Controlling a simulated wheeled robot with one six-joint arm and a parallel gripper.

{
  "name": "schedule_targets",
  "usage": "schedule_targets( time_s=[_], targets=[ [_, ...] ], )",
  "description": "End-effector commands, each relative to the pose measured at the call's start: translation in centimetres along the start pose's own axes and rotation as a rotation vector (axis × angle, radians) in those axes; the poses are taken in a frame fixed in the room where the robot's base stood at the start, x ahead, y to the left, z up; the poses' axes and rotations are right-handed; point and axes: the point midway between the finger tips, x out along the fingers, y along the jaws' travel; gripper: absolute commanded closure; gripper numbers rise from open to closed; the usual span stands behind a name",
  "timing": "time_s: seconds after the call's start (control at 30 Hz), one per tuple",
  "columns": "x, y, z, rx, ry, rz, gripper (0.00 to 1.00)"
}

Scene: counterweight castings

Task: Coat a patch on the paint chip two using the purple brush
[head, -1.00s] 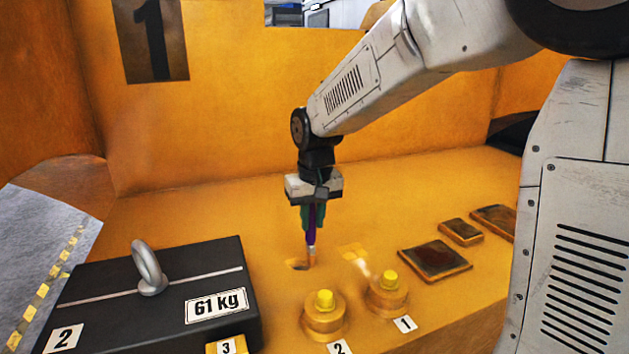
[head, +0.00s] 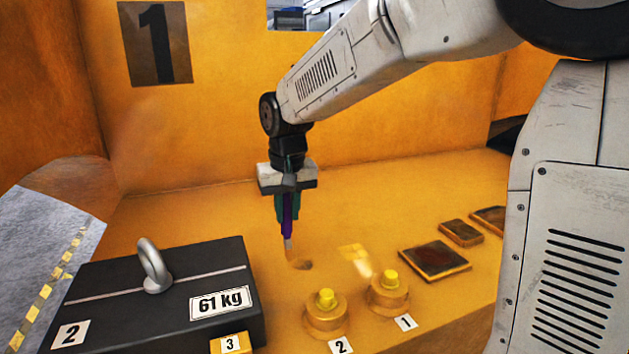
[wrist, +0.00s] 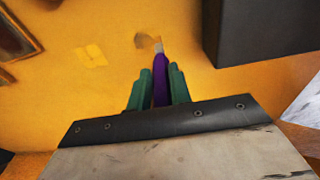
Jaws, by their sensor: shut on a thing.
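My gripper (head: 287,212), with green fingers, is shut on the purple brush (head: 287,225) and holds it tip down. The brush also shows between the fingers in the wrist view (wrist: 160,82). A small dark brown chip (head: 302,264) in the orange surface lies just right of the brush tip in the head view. It lines up with the label 2 at the front, so it looks like paint chip two. In the wrist view the chip (wrist: 143,41) is just left of the tip. I cannot tell whether the bristles touch the surface.
A bright yellow patch (head: 356,259) lies right of the chip. Two round posts with yellow tops (head: 326,315) (head: 388,292) stand in front, near labels 2 and 1. A black 61 kg block (head: 165,295) with a ring stands left. Dark plates (head: 434,260) lie right.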

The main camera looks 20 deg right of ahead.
Motion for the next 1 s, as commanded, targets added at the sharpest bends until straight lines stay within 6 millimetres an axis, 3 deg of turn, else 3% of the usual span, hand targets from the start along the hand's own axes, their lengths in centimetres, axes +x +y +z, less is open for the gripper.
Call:
schedule_targets(
  time_s=[0.5, 1.0],
  targets=[
    [-4.2, 0.3, -0.5, 0.003, 0.001, 0.0, 1.0],
    [-4.6, 0.3, -0.6, 0.004, 0.0, 0.0, 1.0]
  ],
)
